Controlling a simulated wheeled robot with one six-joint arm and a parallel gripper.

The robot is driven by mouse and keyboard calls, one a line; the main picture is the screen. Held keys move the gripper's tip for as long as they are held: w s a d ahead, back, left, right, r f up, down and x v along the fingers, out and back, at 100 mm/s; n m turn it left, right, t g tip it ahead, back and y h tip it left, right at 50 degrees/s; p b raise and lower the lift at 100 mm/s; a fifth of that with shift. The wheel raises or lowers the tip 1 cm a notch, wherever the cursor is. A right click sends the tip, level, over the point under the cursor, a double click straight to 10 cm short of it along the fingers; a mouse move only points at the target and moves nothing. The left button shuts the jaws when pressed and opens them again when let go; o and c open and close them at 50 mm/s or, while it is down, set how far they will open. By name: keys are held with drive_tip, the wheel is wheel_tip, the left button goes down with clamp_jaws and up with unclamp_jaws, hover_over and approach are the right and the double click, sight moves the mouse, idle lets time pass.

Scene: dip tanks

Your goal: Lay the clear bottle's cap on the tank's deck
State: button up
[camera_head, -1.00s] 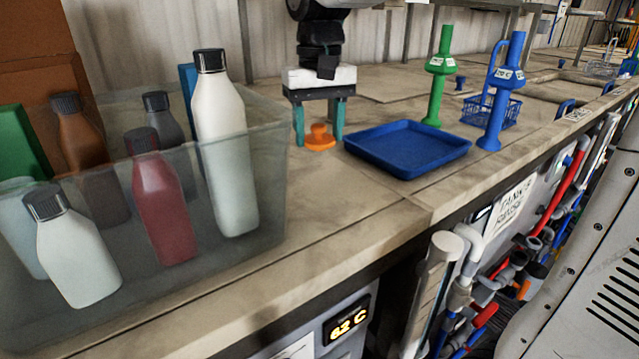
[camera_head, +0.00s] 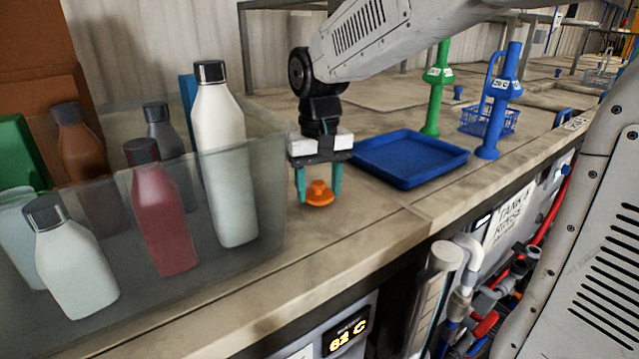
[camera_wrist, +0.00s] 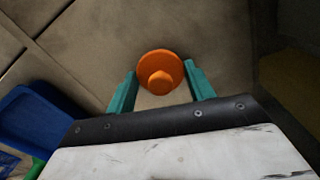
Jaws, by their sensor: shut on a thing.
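My gripper (camera_head: 319,197) has teal fingers, shut on an orange round cap-like piece (camera_head: 319,194) with a wide flange and a small knob. In the wrist view the orange piece (camera_wrist: 160,72) sits between the fingertips (camera_wrist: 159,76). It is upright and low over the beige deck (camera_head: 370,225), right of the clear tub. I cannot tell whether it touches the deck. No bottle that I see is plainly the clear one; all the bottles with visible tops wear dark caps.
A clear tub (camera_head: 265,165) at left holds several bottles, including a tall white one (camera_head: 217,105) and a red one (camera_head: 160,215). A blue tray (camera_head: 410,155) lies right of my gripper, with green (camera_head: 433,90) and blue (camera_head: 495,105) handled tools beyond. The deck in front is clear.

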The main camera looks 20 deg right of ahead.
sight(319, 183)
drive_tip(key=o, duration=0.9)
drive_tip(key=shift+f, duration=0.1)
drive_tip(key=shift+o, duration=0.2)
wheel_tip(319, 183, up, 12)
drive_tip(key=s+d+f, duration=0.1)
drive_tip(key=s+f, duration=0.3)
drive_tip(key=s, duration=0.3)
drive_tip(key=s+d+f+t, duration=0.1)
drive_tip(key=s+f, duration=0.3)
drive_tip(key=s, duration=0.4)
drive_tip(key=s+d+f, duration=0.1)
drive_tip(key=s+f, duration=0.3)
drive_tip(key=s, duration=0.4)
drive_tip(key=shift+n, duration=0.4)
drive_tip(key=shift+d, duration=0.1)
